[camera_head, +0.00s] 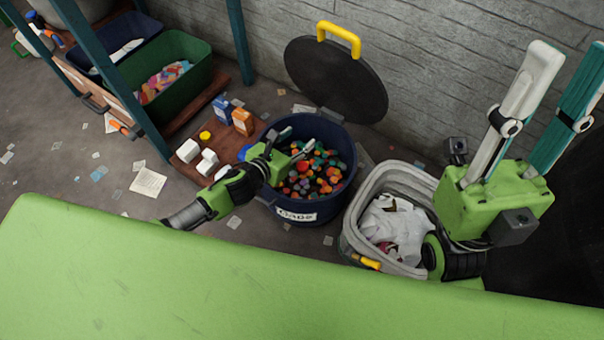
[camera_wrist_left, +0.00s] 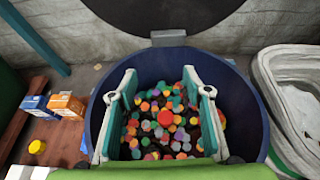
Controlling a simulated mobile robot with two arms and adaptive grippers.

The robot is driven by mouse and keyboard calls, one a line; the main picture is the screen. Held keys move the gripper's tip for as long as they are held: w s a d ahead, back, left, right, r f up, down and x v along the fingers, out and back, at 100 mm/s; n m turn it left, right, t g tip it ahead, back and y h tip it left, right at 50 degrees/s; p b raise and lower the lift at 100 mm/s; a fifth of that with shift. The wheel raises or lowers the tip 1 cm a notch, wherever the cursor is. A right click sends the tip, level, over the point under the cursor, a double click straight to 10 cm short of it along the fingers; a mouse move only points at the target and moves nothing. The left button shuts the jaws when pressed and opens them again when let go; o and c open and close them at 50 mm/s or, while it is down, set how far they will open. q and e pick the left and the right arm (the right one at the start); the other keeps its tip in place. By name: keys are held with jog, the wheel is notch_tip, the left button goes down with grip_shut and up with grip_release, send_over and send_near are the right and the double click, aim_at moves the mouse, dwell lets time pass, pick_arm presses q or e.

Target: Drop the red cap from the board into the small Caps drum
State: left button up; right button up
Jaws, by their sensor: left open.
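My left gripper (camera_head: 296,150) is open above the mouth of the dark blue Caps drum (camera_head: 297,216), its fingers wide apart. In the left wrist view the fingers (camera_wrist_left: 158,75) frame the drum's contents, with nothing gripped between them. A red cap (camera_head: 303,166), larger-looking than the caps around it, shows inside the drum rim; it also shows in the left wrist view (camera_wrist_left: 165,118). I cannot tell whether it rests on the other caps or is just above them. My right gripper (camera_head: 572,58) points upward at the right, its fingers apart and empty.
The wooden board (camera_head: 183,160) left of the drum holds white blocks (camera_head: 207,160), a yellow cap (camera_head: 205,135), and blue and orange boxes (camera_head: 243,121). The drum's black lid (camera_head: 335,80) leans on the wall. A pale bin (camera_head: 360,195) stands close right of the drum.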

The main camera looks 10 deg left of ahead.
pick_arm(q)
jog(key=v, duration=1.2)
